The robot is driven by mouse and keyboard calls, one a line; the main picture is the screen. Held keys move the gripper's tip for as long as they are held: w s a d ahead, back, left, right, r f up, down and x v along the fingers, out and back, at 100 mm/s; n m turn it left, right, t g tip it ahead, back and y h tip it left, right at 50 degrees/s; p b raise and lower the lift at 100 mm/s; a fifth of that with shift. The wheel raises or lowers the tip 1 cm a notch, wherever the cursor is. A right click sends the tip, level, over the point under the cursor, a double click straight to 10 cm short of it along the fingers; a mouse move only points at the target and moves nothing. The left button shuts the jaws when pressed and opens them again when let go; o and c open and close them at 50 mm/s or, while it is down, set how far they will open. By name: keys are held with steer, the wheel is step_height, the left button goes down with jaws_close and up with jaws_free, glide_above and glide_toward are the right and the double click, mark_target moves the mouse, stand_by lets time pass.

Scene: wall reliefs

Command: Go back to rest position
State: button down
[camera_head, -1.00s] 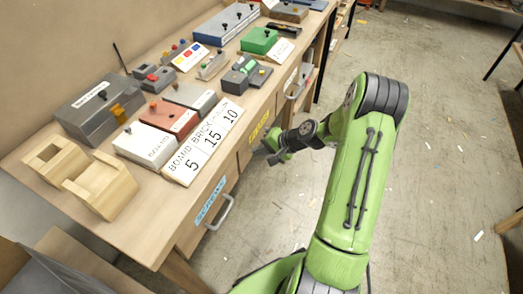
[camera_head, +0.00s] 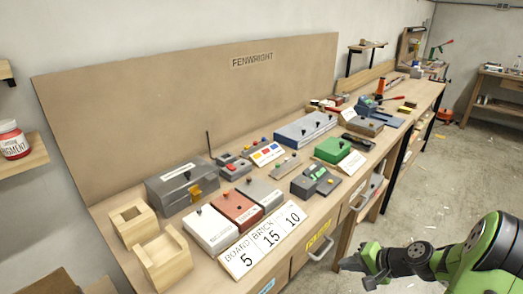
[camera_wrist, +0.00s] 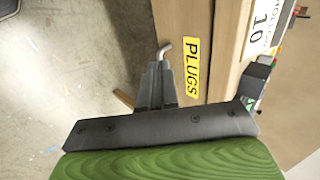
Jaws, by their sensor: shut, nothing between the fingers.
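My gripper (camera_head: 358,268) is at the lower right of the head view, in front of the workbench (camera_head: 290,262) and below its top edge. The green and dark arm reaches in from the right edge. In the wrist view, the gripper's two grey fingers (camera_wrist: 157,85) are together with nothing between them. They point toward the bench's drawer front with the yellow PLUGS label (camera_wrist: 190,65). A bent metal drawer handle (camera_wrist: 163,50) shows just past the fingertips; whether they touch cannot be told.
The bench top holds a grey box (camera_head: 182,190), white (camera_head: 210,229) and red (camera_head: 237,208) blocks, a number board (camera_head: 262,240) and wooden holders (camera_head: 163,258). Drawer handles stick out in front. Open floor (camera_head: 425,205) lies to the right.

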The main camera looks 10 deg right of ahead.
steer(key=s+a+r+n+g+h+p, duration=0.2)
steer(key=s+a+r+n, duration=0.1)
steer(key=a+r, duration=0.4)
steer(key=s+a+r+n+g+h+p, duration=0.1)
steer(key=s+a+r+n+h+p, duration=0.3)
steer(key=r, duration=0.6)
steer(key=s+a+r+n+t+p, duration=0.1)
steer(key=s+a+r+n+p, duration=0.1)
steer(key=s+r, duration=0.8)
steer(key=s+a+n, duration=0.1)
steer(key=s+a, duration=0.1)
steer(key=s, duration=0.2)
steer(key=shift+a, duration=0.35)
